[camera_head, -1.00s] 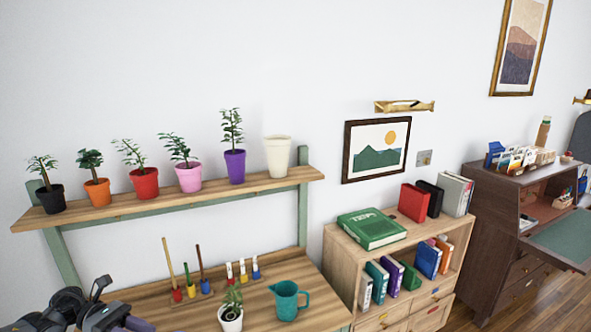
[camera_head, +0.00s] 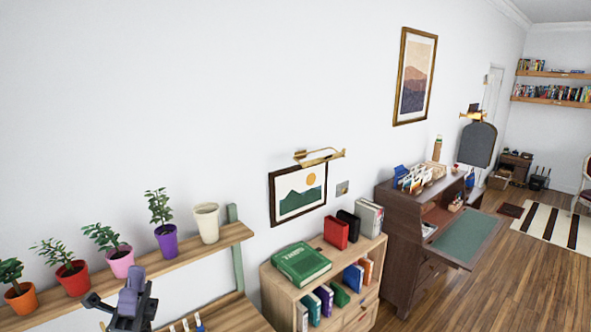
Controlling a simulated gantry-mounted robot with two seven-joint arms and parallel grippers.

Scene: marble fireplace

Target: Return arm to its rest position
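My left gripper (camera_head: 124,304), dark with a purple-grey part, shows at the lower left of the head view. It is in front of the plant shelf (camera_head: 178,259), and I see nothing held in it. Its fingers are too small and angled to tell whether they are open or shut. My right gripper is not in view.
Potted plants, including a purple pot (camera_head: 166,243), and an empty cream pot (camera_head: 207,222) stand on the shelf. A low bookcase (camera_head: 285,287) with a green book (camera_head: 301,263) stands right of it. A dark desk (camera_head: 400,230) is beyond; wooden floor (camera_head: 490,290) is clear at right.

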